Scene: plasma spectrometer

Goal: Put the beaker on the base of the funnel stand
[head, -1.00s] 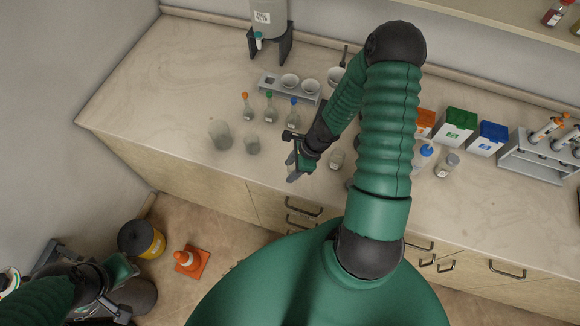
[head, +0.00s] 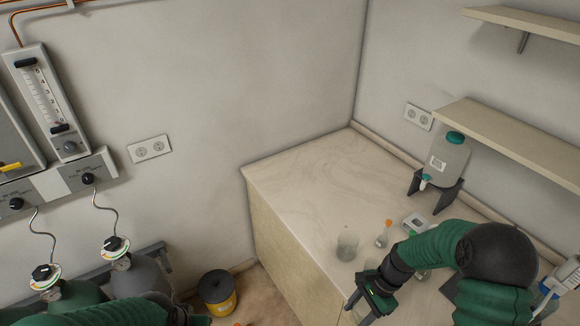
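A clear glass beaker (head: 347,245) stands upright on the counter near its left front edge. A smaller clear glass vessel shows faintly to its right, partly behind my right gripper. My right gripper (head: 362,300) is over the counter's front edge, below and right of the beaker and apart from it. Its finger gap is not clear. A grey holder with a pale round top (head: 415,222), likely part of the funnel stand, shows behind my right arm; most of it is hidden. My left gripper is cut off at the bottom edge, its fingers out of sight.
An orange-capped flask (head: 383,237) stands right of the beaker. A dispenser bottle (head: 446,160) on a dark stand is at the back. The counter's left rear (head: 305,185) is clear. Gas cylinders (head: 140,275) and a yellow bucket (head: 218,292) are at lower left.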

